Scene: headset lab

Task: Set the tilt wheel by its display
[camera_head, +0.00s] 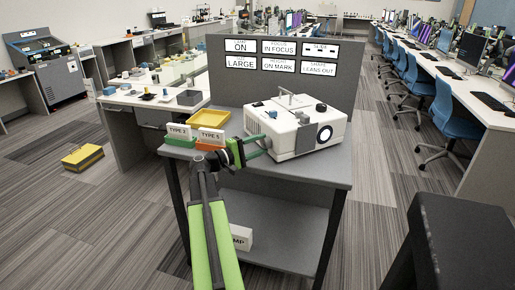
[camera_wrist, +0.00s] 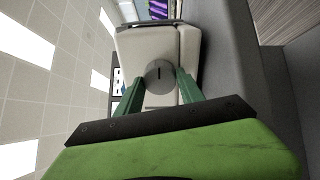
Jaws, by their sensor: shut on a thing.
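A white boxy projector (camera_head: 300,130) stands on the grey table. The tilt wheel is a grey round knob with a dark slot (camera_wrist: 160,76), seen on the projector's near face in the wrist view. My gripper (camera_head: 262,146) reaches the projector's left side in the head view, and its green fingers are shut on the wheel from both sides. In the head view the wheel is hidden by the fingers. The display panel (camera_head: 295,55) behind shows several white labels. Readable ones include "ON", "IN FOCUS", "LARGE", "ON MARK" and "LEANS OUT"; the top right one is too small to read surely.
A yellow tray (camera_head: 209,118), a green bin (camera_head: 178,142) and an orange bin (camera_head: 208,146) with type cards stand left of the projector, close to my arm. A dark stool-like block (camera_head: 455,235) is at the lower right.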

